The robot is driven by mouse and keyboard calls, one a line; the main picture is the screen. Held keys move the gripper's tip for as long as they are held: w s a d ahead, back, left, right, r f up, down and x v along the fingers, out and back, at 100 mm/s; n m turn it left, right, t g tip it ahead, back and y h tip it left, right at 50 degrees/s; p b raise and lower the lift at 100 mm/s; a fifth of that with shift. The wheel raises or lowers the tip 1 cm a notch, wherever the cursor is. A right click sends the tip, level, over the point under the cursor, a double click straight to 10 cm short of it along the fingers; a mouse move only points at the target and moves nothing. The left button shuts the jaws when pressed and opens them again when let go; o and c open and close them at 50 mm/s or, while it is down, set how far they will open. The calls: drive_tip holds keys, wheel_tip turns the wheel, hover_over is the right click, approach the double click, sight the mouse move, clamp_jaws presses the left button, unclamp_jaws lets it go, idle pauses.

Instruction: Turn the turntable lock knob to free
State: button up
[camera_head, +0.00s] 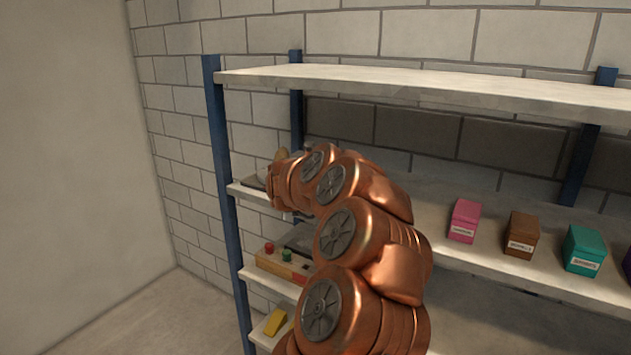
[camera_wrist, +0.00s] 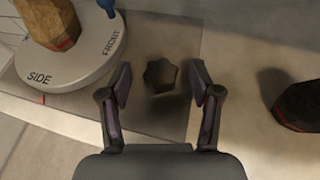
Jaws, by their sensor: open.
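The lock knob (camera_wrist: 161,75) is a small dark, lobed knob in the wrist view. It stands on a grey base plate (camera_wrist: 165,119) beside the turntable (camera_wrist: 75,62), a pale disc marked SIDE and FRONT. My gripper (camera_wrist: 162,82) is open, with one finger to each side of the knob and a gap visible on both sides. I cannot tell how high the fingers are above the plate. The knob shows no readable lock or free mark. In the head view my copper arm hides the gripper and knob.
A brown, rock-like object (camera_wrist: 47,22) stands on the turntable, near a blue peg (camera_wrist: 108,6). Another dark brown object (camera_wrist: 300,105) lies to the right. In the head view, labelled pink (camera_head: 464,221), brown (camera_head: 521,235) and teal (camera_head: 583,250) boxes stand on the shelf, under an upper shelf board (camera_head: 430,88).

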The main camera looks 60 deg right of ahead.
drive_tip(key=shift+d+f, duration=0.1)
drive_tip(key=shift+d, duration=0.1)
drive_tip(key=c, duration=1.1)
drive_tip(key=shift+c, duration=0.2)
drive_tip(key=shift+f+n+t+b, duration=0.1)
drive_tip(key=shift+n+t+b, duration=0.25)
drive_tip(key=shift+b, duration=0.75)
drive_tip(key=shift+s+n+t+y+b, duration=0.15)
drive_tip(key=shift+n+t+y+b, duration=0.35)
drive_tip(key=shift+n+t+b, duration=0.3)
drive_tip(key=shift+s+d+r+n+t+y+p, duration=0.1)
drive_tip(key=shift+r+n+t+y+p, duration=0.05)
drive_tip(key=shift+n+t+y+p, duration=0.3)
drive_tip(key=shift+s+d+r+n+t+y+p, duration=0.1)
drive_tip(key=shift+n+t+y+p, duration=0.15)
drive_tip(key=shift+n+t+p, duration=0.25)
drive_tip(key=shift+f+n+t+y+p, duration=0.1)
drive_tip(key=shift+n+t+y+p, duration=0.6)
drive_tip(key=shift+n+t+p, duration=0.3)
